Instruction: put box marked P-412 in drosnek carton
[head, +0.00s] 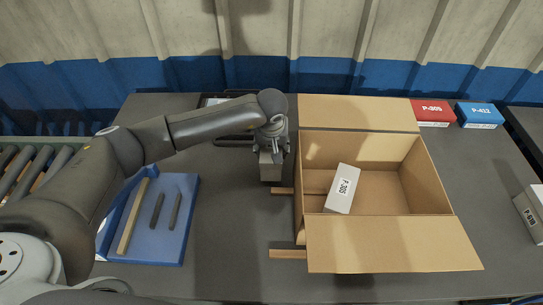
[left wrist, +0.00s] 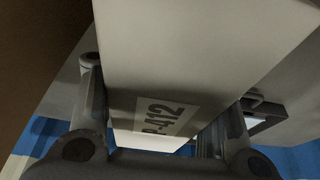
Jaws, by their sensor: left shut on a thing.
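A white box marked P-412 (left wrist: 190,60) fills much of the left wrist view, with its label facing my camera. My left gripper (head: 271,150) is shut on this box, one finger on each side. In the head view the box (head: 270,171) hangs below the gripper, just left of the carton; its label cannot be read there. The open cardboard carton (head: 435,192) stands right of the gripper with its flaps folded out. No drosnek name is readable on it. My right gripper is not in view.
A white box (head: 342,188) whose label reads like P-305 lies tilted inside the carton; its right part is free. Red P-305 (head: 433,112) and blue P-412 (head: 480,114) boxes sit behind right. A blue tray (head: 187,225) holding bars is at left.

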